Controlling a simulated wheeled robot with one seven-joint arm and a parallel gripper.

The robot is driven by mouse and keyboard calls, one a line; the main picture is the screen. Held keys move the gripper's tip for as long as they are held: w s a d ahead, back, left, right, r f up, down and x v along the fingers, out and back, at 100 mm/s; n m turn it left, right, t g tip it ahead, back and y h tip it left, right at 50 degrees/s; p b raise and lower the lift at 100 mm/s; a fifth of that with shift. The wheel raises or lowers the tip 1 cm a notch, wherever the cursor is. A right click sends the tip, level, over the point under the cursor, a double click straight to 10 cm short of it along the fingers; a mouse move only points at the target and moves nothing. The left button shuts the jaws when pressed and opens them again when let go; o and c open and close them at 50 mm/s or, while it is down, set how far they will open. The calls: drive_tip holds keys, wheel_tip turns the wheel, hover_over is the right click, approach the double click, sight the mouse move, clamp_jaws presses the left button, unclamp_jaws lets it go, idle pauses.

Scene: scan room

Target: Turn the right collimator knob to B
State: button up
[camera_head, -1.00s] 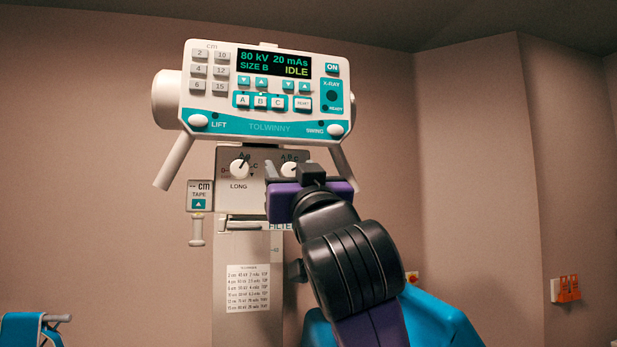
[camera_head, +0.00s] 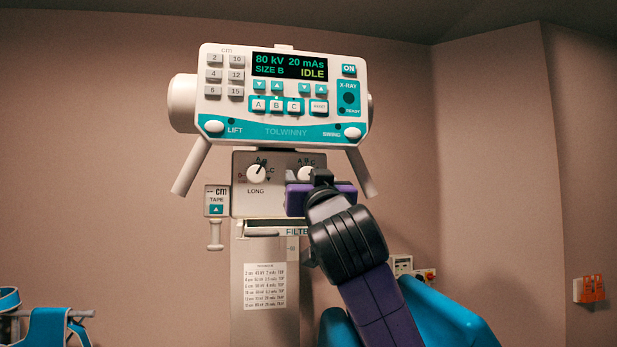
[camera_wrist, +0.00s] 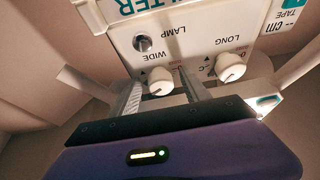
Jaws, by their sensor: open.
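The right collimator knob (camera_head: 306,173) is a white dial under A, B and C marks on the grey collimator face (camera_head: 243,205). My gripper covers its lower right part, and its pointer is hard to read. In the wrist view, which is upside down, this knob (camera_wrist: 160,82) sits beside the word WIDE. My gripper (camera_wrist: 163,82) is open, its two fingers reaching toward the panel on either side of the knob, with no clear contact. The left knob (camera_head: 257,173), marked LONG, is outside the fingers. From the head view, the purple gripper body (camera_head: 318,197) hides most of the fingers.
The white console (camera_head: 283,95) overhangs the knobs; its display (camera_head: 290,66) reads 80 kV, 20 mAs, SIZE B, IDLE. Its handles (camera_head: 192,165) slope down on both sides. A tape unit (camera_head: 217,201) is left of the collimator. A lamp button (camera_wrist: 143,43) is near the right knob.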

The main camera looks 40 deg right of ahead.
drive_tip(key=shift+c, duration=0.2)
clamp_jaws()
drive_tip(key=shift+n, duration=0.5)
drive_tip(key=n+y+p, duration=0.1)
drive_tip(key=n+y, duration=0.1)
drive_tip(key=n, duration=0.2)
drive_tip(key=n+t+y+p, duration=0.1)
drive_tip(key=n+y, duration=0.1)
drive_tip(key=n, duration=0.3)
drive_tip(key=n+y+p, duration=0.1)
drive_tip(key=n+y, duration=0.1)
drive_tip(key=n, duration=0.2)
drive_tip(key=shift+s+d+r+y, duration=0.15)
drive_tip(key=shift+s+d+y, duration=0.1)
drive_tip(key=shift+y, duration=0.15)
drive_tip(key=shift+n, duration=0.5)
